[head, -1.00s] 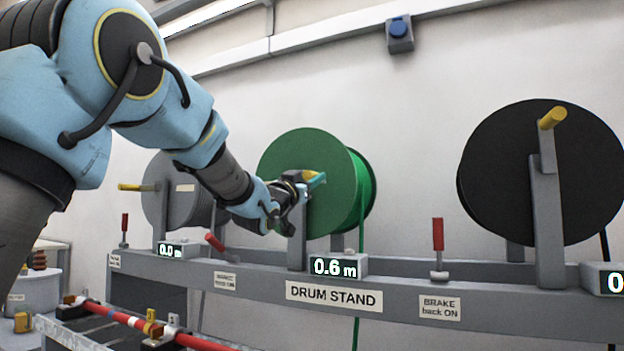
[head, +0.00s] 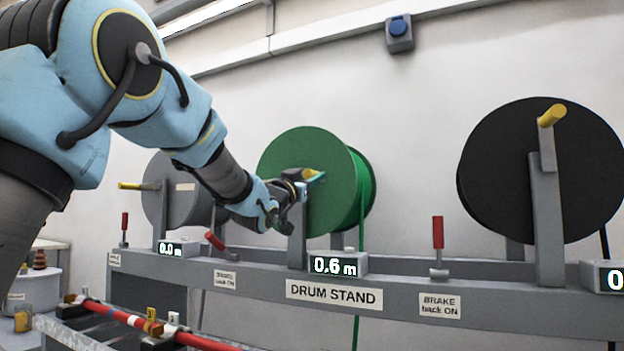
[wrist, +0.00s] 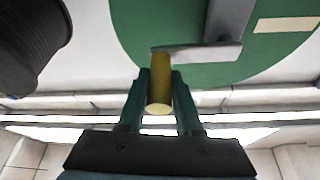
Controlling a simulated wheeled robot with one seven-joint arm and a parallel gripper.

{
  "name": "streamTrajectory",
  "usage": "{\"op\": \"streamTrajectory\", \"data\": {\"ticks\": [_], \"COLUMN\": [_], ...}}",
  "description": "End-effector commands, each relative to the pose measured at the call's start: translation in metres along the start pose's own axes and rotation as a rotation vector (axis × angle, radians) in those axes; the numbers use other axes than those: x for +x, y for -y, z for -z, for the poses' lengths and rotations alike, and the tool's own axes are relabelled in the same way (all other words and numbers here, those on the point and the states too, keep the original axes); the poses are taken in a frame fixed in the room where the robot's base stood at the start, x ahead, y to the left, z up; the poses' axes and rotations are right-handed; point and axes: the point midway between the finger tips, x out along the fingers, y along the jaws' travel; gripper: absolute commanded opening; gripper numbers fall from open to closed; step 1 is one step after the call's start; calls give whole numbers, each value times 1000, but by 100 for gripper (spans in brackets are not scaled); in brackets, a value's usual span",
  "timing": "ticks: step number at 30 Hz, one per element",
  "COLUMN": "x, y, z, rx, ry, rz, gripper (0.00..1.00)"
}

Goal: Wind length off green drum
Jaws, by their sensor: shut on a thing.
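The green drum (head: 308,172) stands in the middle of the grey drum stand (head: 450,297). Its counter (head: 338,265) reads 0.6 m. A green line (head: 356,325) hangs below it. My gripper (wrist: 160,95) is shut on the drum's yellow crank handle (wrist: 159,92), with one finger on each side of it. In the head view the yellow handle (head: 311,174) shows at my gripper, in front of the drum face. The brake lever (head: 215,241) with a red grip left of the counter leans over to the left.
A grey drum (head: 165,200) with a counter at 0.0 m stands to the left. A black drum (head: 500,170) stands to the right. An upright red brake lever (head: 438,240) is between the green and black drums. A red bar (head: 130,321) lies at the lower left.

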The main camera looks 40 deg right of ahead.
Motion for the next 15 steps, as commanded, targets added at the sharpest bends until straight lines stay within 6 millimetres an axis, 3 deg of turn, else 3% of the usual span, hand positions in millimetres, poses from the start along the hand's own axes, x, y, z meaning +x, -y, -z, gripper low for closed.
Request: {"op": "streamTrajectory", "data": {"ticks": [6, 15], "x": [-9, -11], "y": [-2, -2], "z": [-21, -26], "rx": [146, 160], "ry": [1, 3], "rz": [-58, -67], "gripper": [0, 0]}}
